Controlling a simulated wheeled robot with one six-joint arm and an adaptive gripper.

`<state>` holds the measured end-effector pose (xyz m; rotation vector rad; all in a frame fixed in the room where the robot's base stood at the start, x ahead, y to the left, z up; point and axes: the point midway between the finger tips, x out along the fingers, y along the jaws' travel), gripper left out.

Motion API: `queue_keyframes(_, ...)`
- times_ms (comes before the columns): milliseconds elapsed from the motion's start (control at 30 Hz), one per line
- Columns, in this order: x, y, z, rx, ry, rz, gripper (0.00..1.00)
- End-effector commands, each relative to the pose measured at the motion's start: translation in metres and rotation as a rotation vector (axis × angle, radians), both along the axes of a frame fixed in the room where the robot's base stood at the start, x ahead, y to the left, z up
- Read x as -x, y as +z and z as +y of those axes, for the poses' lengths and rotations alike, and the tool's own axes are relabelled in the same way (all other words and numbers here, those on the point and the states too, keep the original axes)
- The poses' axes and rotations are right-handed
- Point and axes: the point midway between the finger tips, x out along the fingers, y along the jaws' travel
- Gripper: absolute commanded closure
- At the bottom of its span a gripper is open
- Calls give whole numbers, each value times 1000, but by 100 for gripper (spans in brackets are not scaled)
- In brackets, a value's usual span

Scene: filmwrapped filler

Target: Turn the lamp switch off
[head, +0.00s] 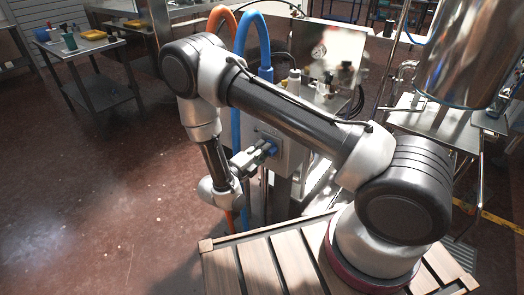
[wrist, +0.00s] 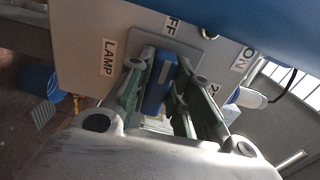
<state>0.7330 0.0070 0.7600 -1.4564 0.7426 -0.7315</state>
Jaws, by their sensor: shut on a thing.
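The lamp switch is a blue handle (wrist: 158,88) on a grey plate (wrist: 190,50), on the face of a light control box (head: 294,150). In the wrist view, a "LAMP" label (wrist: 108,57) is left of it, a partly hidden label ending "FF" (wrist: 172,26) above and an "ON" label (wrist: 243,58) to the right. The handle runs roughly up the picture, its pale mark at the upper end, toward the "FF" label. My gripper (head: 266,149) is shut on the handle, its two fingers on either side; the fingers partly hide the plate.
Blue and orange hoses (head: 236,80) rise close beside my arm and the box. A blue hose (wrist: 250,22) crosses the top of the wrist view. A slatted wooden top (head: 262,268) lies under my arm's base. Open red-brown floor (head: 90,190) is at left.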

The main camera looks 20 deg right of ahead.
Motion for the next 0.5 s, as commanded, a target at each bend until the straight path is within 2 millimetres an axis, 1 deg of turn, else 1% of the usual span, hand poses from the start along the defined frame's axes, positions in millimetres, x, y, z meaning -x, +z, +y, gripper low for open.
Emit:
queue_keyframes(233, 0, -1, 1, 0, 3, 3, 100)
queue_keyframes(267, 0, -1, 1, 0, 3, 3, 75)
queue_keyframes(333, 0, -1, 1, 0, 3, 3, 62)
queue_keyframes(367, 0, -1, 1, -1, 2, 2, 57)
queue_keyframes(500, 0, -1, 0, 0, 2, 1, 57)
